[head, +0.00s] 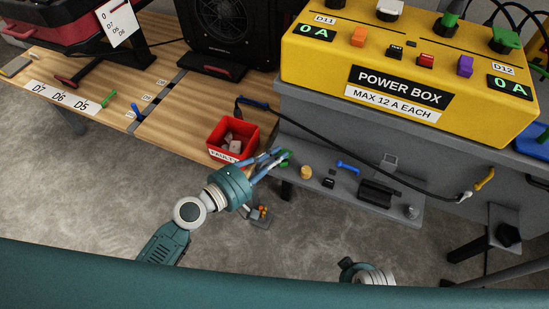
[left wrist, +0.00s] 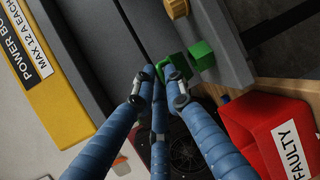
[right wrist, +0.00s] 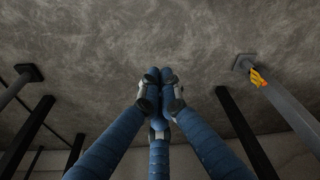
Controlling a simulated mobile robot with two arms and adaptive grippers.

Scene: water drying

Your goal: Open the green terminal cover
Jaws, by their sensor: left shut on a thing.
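The green terminal cover (head: 285,156) is on the left end of the grey ledge in the head view. In the left wrist view the green cover (left wrist: 174,66) sits between my left fingertips, beside a green block (left wrist: 202,55) on the grey edge. My left gripper (head: 276,160) is shut on the green cover; its fingers hide part of it. The left gripper also shows in the left wrist view (left wrist: 164,84). My right gripper (right wrist: 161,82) has its fingertips together with nothing seen between them, over bare floor, away from the ledge.
A red bin marked faulty (head: 240,131) stands close to the left gripper on the wooden bench (head: 178,125). Yellow (head: 306,172), black (head: 328,182) and blue (head: 348,167) parts line the ledge. The yellow power box (head: 410,70) is above, with a black cable (head: 340,151) across the front.

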